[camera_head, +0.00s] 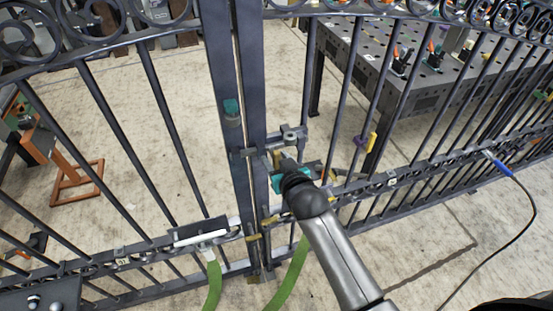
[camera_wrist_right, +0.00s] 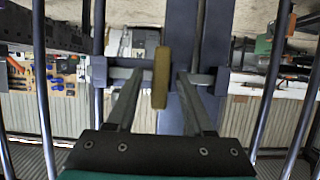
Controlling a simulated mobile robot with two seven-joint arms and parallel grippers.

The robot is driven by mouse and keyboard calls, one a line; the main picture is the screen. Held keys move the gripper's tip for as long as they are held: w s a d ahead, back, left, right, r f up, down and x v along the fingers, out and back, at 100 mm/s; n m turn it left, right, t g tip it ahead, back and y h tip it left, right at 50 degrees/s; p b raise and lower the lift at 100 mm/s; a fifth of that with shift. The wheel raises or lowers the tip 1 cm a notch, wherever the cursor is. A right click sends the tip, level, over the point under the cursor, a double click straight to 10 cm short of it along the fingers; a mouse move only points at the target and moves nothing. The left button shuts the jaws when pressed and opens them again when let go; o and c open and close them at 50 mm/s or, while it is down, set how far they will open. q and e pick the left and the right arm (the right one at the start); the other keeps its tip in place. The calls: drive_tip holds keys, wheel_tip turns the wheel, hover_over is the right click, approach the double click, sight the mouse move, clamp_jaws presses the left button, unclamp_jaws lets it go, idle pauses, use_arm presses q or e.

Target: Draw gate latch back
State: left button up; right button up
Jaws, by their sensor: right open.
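The dark metal scroll gate (camera_head: 222,75) has two leaves that meet at upright stiles in the middle of the head view. The latch (camera_head: 292,134) is a grey horizontal bolt across these stiles; its bar also shows in the right wrist view (camera_wrist_right: 120,73). A brass-coloured handle (camera_wrist_right: 161,77) stands across the bar. My right gripper (camera_head: 280,160) is at the latch. In the right wrist view, its two fingers (camera_wrist_right: 160,76) are open on either side of the handle, with gaps visible. The arm partly hides the latch area in the head view. My left gripper is not in view.
A perforated metal work table (camera_head: 340,48) stands behind the gate at right. An orange stand (camera_head: 78,183) is at left. Green straps (camera_head: 213,285) hang low at the gate, and a dark cable with a blue end (camera_head: 498,168) hangs at right.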

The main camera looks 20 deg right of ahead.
drive_tip(key=shift+c, duration=0.2)
clamp_jaws()
drive_tip(key=shift+d, duration=0.1)
idle(1.0)
